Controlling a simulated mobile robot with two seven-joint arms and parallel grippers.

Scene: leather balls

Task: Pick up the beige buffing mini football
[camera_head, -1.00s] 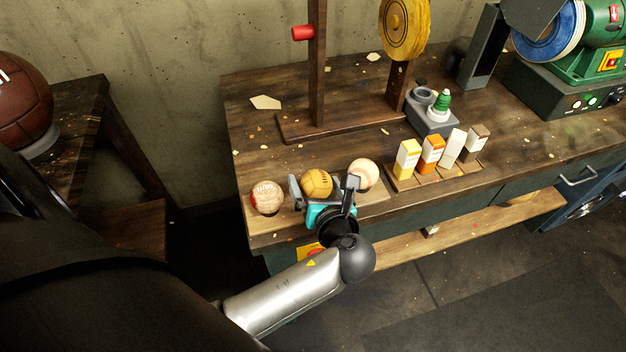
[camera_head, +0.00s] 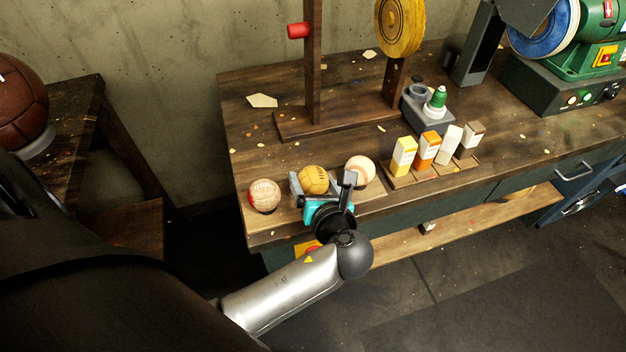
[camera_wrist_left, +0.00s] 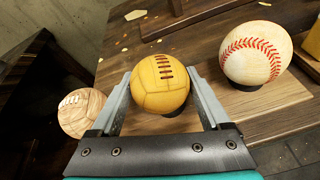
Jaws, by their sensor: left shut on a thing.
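The tan-yellow mini football with dark laces (camera_head: 313,180) sits in the middle of a row of three balls near the bench's front left edge. In the left wrist view this football (camera_wrist_left: 160,84) is between my two fingers, above a small dark stand. My left gripper (camera_wrist_left: 165,92) is shut on it, one finger on each side. In the head view my left gripper (camera_head: 322,184) reaches in from the front, and its wrist hides part of the board. I cannot see the football clear of its stand. My right gripper is not in view.
A pale laced ball with a red patch (camera_head: 264,195) is close on the left; a baseball (camera_head: 360,170) is close on the right. Several coloured bars (camera_head: 428,150) stand in a wooden rack farther right. A wooden post (camera_head: 315,60) rises behind. Bare bench (camera_head: 270,145) lies between.

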